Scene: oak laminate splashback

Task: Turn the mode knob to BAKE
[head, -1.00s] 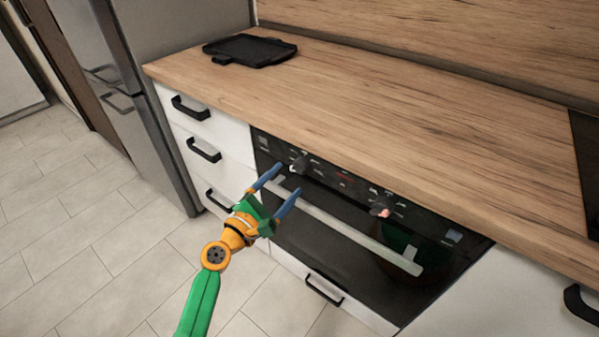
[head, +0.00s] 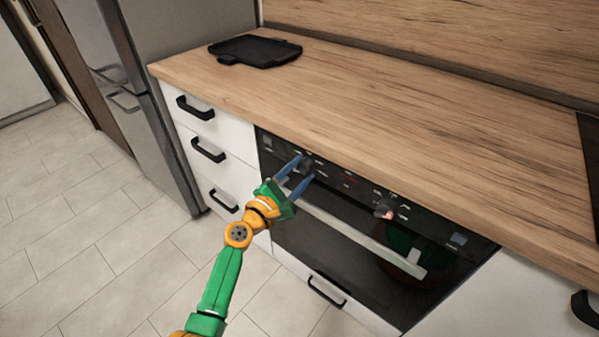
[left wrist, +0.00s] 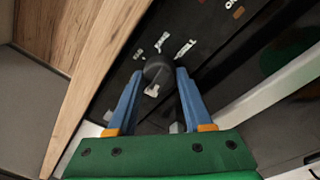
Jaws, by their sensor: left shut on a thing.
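The oven front has a black control panel (head: 345,182) with two knobs. My left gripper (head: 303,168) is at the left knob (head: 308,163), with its blue fingers on either side. In the left wrist view the same round dark knob (left wrist: 158,68) sits between the fingertips of my left gripper (left wrist: 158,72), which is shut on it. My right gripper is not in view.
The oven's pale handle bar (head: 350,233) runs just below the panel, close to my left gripper. The wooden countertop (head: 400,140) overhangs above. A black tray (head: 255,50) lies at its far left end. White drawers (head: 205,130) stand left of the oven.

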